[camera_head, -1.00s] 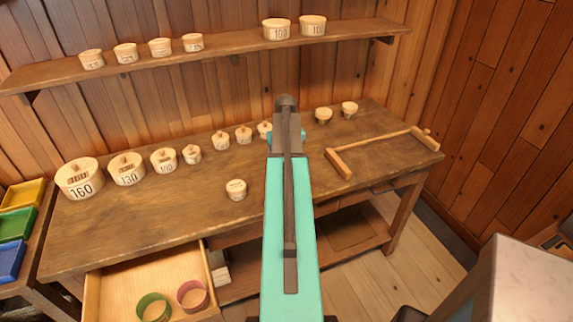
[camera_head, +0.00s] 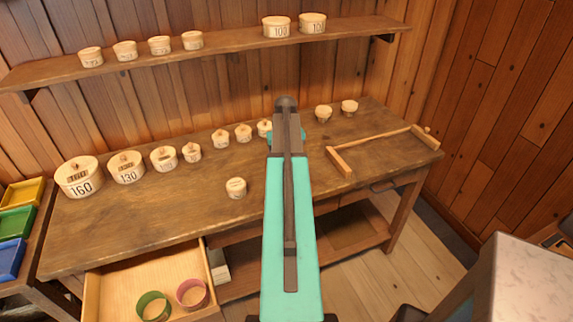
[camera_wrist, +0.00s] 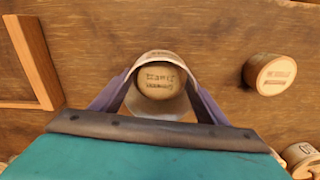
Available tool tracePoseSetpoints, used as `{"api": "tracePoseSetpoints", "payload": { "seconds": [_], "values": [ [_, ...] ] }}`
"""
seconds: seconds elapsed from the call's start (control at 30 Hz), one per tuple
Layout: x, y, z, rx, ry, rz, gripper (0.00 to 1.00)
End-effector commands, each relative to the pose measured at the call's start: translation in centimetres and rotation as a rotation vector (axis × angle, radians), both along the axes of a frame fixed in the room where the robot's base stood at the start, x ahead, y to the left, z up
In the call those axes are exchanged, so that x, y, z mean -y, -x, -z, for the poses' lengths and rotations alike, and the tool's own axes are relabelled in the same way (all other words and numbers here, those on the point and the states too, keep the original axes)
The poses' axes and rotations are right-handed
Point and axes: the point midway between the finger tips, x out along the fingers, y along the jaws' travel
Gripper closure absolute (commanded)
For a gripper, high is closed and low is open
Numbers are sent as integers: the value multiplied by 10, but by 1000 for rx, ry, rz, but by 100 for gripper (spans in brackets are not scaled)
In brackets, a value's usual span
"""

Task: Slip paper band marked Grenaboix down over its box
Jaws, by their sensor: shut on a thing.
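My gripper (camera_wrist: 160,92) is shut on a pale paper band (camera_wrist: 161,105), one purple finger on each side of it. The band is an open ring. A round wooden box (camera_wrist: 158,78) with dark lettering on its top shows through the band's opening. The lettering is too blurred to read for sure. I cannot tell whether the band is above the box or partly around it. In the head view my arm hides the gripper, the band and this box.
Another small round box (camera_head: 236,188) stands nearby on the bench (camera_head: 110,225); it also shows in the wrist view (camera_wrist: 270,75). Several lidded boxes line the bench's back. A wooden bar frame (camera_head: 380,142) lies at right. An open drawer (camera_head: 110,290) holds green and pink rings.

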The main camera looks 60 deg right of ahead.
Motion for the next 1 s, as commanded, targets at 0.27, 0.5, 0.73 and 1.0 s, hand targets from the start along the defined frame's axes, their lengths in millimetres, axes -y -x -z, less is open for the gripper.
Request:
{"api": "tracePoseSetpoints", "payload": {
  "seconds": [0.27,0.5,0.73,1.0],
  "values": [
    [0,0,0,0,0,0,56],
    [0,0,3,0,0,0,56],
    [0,0,4,0,0,0,56],
    [0,0,4,0,0,0,17]
  ]
}}
